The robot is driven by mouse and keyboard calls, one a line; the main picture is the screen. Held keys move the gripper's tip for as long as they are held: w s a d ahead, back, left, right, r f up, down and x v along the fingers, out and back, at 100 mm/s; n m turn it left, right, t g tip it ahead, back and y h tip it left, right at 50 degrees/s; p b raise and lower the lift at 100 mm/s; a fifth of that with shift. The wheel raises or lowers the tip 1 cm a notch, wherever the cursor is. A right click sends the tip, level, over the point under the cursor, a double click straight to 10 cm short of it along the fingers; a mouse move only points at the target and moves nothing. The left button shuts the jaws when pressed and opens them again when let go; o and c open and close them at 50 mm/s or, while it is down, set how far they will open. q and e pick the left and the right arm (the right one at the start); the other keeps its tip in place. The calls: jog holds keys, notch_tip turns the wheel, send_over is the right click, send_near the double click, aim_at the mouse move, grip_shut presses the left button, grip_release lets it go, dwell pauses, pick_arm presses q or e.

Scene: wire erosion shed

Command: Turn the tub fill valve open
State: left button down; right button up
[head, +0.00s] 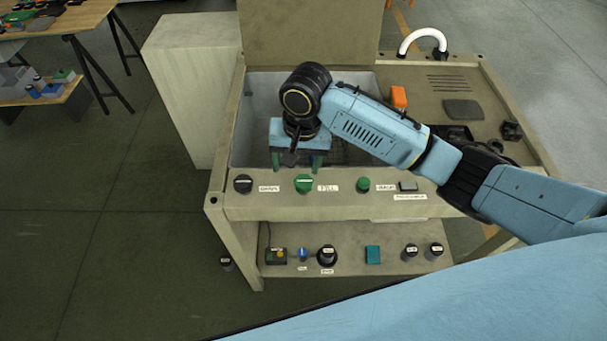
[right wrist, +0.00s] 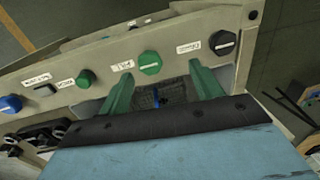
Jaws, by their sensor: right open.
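The tub fill valve is a green knob (head: 304,183) on the front panel, beside a FILL label (head: 328,188). It also shows as a green knob in the right wrist view (right wrist: 150,62). My right gripper (head: 296,162) is open over the front of the grey tub, its green fingers pointing toward the panel. The knob appears apart from the fingers and nothing is held. My left gripper is not in view.
A black drain knob (head: 243,184) stands left of the fill knob, and a smaller green knob (head: 363,184) stands to its right. The tub's rim (head: 236,115) surrounds the gripper. An orange block (head: 398,97) is right of the tub. The lower shelf (head: 345,262) holds several small items.

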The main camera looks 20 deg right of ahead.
aim_at(304, 181)
notch_tip(304, 181, up, 4)
jog(key=w+d+m+h, duration=0.1)
jog(key=w+d+m, duration=0.1)
notch_tip(304, 181, down, 13)
jog(key=shift+d+f+b, duration=0.1)
jog(key=shift+f+b, duration=0.1)
jog(key=shift+b, duration=0.15)
jog(key=c, duration=1)
jog(key=shift+r+n+p, duration=0.15)
jog(key=shift+n+p, duration=1.6)
jog(key=shift+n, duration=0.25)
jog(key=n+p, duration=0.2)
jog(key=n, duration=0.2)
jog(key=n+p, duration=0.1)
jog(key=n, duration=0.4)
jog(key=shift+p, duration=0.3)
jog(key=n, duration=0.5)
jog(key=shift+p, duration=0.3)
jog(key=shift+n, duration=0.3)
